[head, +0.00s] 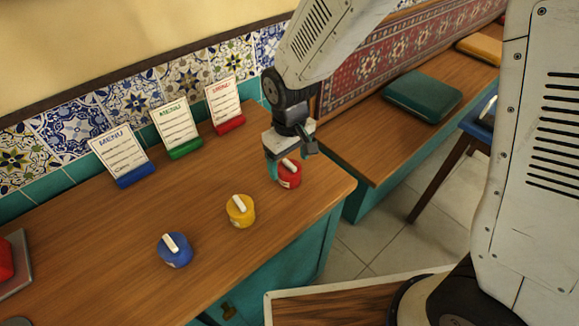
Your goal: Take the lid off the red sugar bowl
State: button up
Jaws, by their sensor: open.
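The red sugar bowl (290,179) stands upright near the right end of the wooden counter. Its red lid has a white bar handle (289,164) on top. My gripper (290,155) is open and points down at the lid. One finger shows at the left of the bowl and the other at the upper right, close to the handle. Whether the fingers touch the lid I cannot tell. The lid appears seated on the bowl.
A yellow bowl (240,211) and a blue bowl (174,250) with white handles stand to the left on the counter (110,265). Menu cards with blue (122,159), green (177,131) and red (224,105) bases stand along the tiled wall. A bench with a green cushion (423,96) is at right.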

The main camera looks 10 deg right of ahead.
jog(key=shift+f, duration=0.15)
jog(key=c, duration=1.1)
jog(key=shift+o, duration=0.2)
